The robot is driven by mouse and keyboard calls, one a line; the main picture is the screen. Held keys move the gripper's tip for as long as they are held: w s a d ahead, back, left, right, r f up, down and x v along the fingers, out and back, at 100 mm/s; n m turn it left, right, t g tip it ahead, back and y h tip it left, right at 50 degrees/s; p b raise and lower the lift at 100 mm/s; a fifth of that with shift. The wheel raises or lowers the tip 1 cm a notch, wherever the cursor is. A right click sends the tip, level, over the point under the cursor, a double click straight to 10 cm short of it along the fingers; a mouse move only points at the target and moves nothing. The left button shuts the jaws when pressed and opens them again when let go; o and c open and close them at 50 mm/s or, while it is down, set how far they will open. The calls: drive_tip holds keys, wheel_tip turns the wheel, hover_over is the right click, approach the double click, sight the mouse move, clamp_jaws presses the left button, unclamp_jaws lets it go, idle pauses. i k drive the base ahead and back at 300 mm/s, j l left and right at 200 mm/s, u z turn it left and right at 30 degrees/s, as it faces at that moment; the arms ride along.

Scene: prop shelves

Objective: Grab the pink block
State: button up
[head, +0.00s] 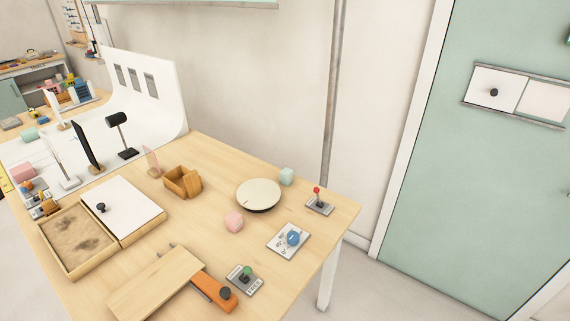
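A small pink block (234,221) sits on the wooden table (150,259). It stands just in front of a round cream disc (259,194) with a dark rim, and left of a white card with a blue knob (292,238). A larger pink block (22,172) lies at the far left, on the white surface beside the table. My gripper is not in view, so nothing shows of its state.
A mint block (286,176) and a red-topped joystick (319,203) stand near the table's right edge. A green-knobbed switch (244,279) and an orange lever (213,291) lie at the front. An open wooden box (182,183) stands behind. Bare tabletop surrounds the small pink block.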

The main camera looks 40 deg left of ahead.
sight(233, 220)
drive_tip(key=i+j+u, duration=0.15)
drive_tip(key=i+u, duration=0.8)
drive_tip(key=i+l+u, duration=0.3)
drive_tip(key=i+u, duration=0.15)
drive_tip(key=z, duration=0.45)
drive_tip(key=i+j+z, duration=0.1)
drive_tip(key=z, duration=0.8)
drive_tip(key=j+z, duration=0.15)
drive_tip(key=z, duration=0.8)
drive_tip(key=j+z, duration=0.15)
drive_tip(key=z, duration=0.3)
drive_tip(key=j+z, duration=0.1)
drive_tip(key=z, duration=6.4)
